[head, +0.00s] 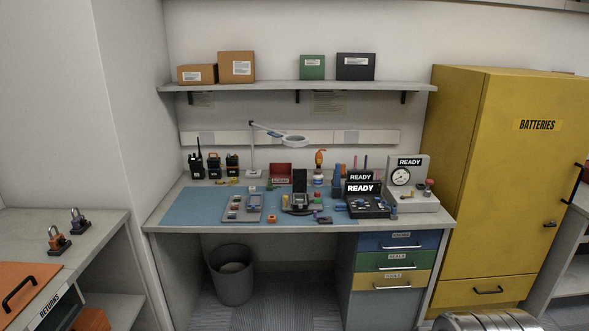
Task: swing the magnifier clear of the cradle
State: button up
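The magnifier (291,142) is a pale ring-shaped head on a thin jointed arm. Its white post (252,155) stands at the back of the workbench, left of centre. The head reaches out to the right of the post and hangs above the bench, over a red bin and the back of the mat. The cradle appears to be the dark holder (298,200) on the blue mat, with an upright black back and a grey device in it; this is too small to be sure. In this view the magnifier head shows above the holder. My gripper is not in view.
The blue mat (195,205) also bears a grey parts tray (241,207). Black radios (197,163) stand at the back left. A black case (368,206) and a gauge unit (410,180) with READY signs stand right. A yellow battery cabinet (510,180) closes off the right side.

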aim_at(296, 141)
jog(key=u, duration=0.35)
jog(key=i, duration=1.45)
jog(key=u, duration=0.75)
jog(key=i, duration=0.85)
jog(key=u, duration=0.65)
jog(key=i, duration=1)
jog(key=u, duration=0.35)
